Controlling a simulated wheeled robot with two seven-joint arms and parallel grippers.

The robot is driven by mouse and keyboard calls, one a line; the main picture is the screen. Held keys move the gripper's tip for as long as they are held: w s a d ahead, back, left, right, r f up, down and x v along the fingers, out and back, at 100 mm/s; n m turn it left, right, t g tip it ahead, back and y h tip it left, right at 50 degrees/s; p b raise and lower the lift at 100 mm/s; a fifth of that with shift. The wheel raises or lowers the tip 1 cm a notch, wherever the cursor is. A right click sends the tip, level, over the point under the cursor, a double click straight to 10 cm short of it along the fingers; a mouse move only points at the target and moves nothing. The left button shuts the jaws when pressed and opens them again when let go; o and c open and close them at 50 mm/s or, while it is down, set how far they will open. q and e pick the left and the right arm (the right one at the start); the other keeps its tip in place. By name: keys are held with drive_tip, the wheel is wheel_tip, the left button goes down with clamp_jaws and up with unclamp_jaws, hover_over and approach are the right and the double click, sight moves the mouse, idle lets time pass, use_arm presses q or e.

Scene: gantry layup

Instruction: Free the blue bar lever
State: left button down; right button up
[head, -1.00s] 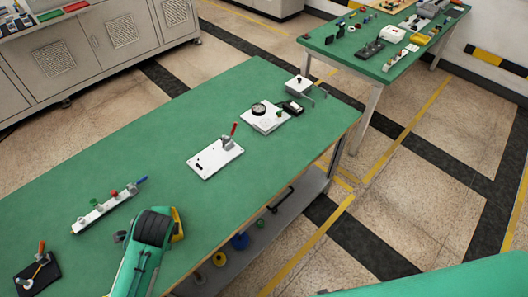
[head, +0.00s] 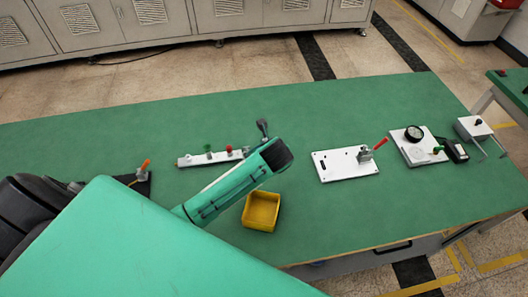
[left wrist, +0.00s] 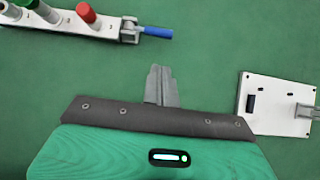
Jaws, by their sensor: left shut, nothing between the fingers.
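A white bar with a green knob and a red knob (head: 212,158) lies on the green table in the head view. It also shows at the upper left of the left wrist view (left wrist: 62,14). The blue lever (left wrist: 157,32) points right from a metal clamp at the bar's right end in the left wrist view. In the head view my arm hides the blue lever. My left gripper (left wrist: 162,85) is shut and empty, below the blue lever in the left wrist picture and apart from it. My right gripper is not in view.
A white plate with a red-handled clamp (head: 335,167) stands to the right, then a plate with a round dial (head: 408,155) and a white box (head: 473,128). A yellow bin (head: 261,211) sits near the front. An orange-handled device (head: 141,173) is at left. The far table is clear.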

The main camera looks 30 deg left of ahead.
use_arm(q)
drive_tip(key=shift+w+a+f, duration=0.1)
drive_tip(key=shift+w+a, duration=0.05)
drive_tip(key=p+x, duration=0.1)
drive_tip(key=x, duration=0.9)
drive_tip(key=shift+p, duration=0.3)
idle(0.3)
